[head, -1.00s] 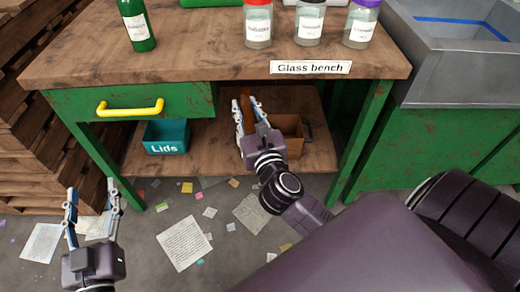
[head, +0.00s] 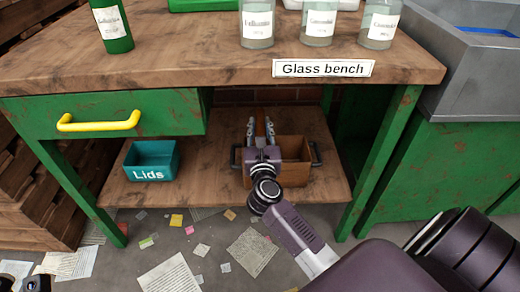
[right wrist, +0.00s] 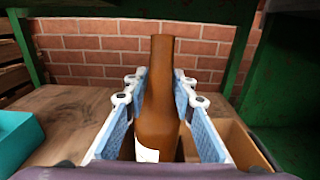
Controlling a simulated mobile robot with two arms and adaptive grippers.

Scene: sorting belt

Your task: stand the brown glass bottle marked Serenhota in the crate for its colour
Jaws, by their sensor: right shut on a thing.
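The brown glass bottle (right wrist: 157,118) stands roughly upright between the fingers of my right gripper (right wrist: 158,95). A bit of its white label shows; no name is readable. In the head view my right gripper (head: 260,130) is shut on the bottle at the brown wooden crate (head: 295,148) on the bench's lower shelf. The crate also shows in the right wrist view (right wrist: 242,145), around the bottle's right side. The bottle's base is hidden, so I cannot tell whether it touches the crate floor. Only a bit of my left gripper (head: 12,272) shows at the bottom left corner.
A teal Lids box (head: 151,160) sits left of the crate on the shelf (head: 205,180). The bench top (head: 180,62) overhangs the crate, with a green bottle (head: 111,28) and several jars on it. A yellow drawer handle (head: 98,121) juts out. Papers litter the floor.

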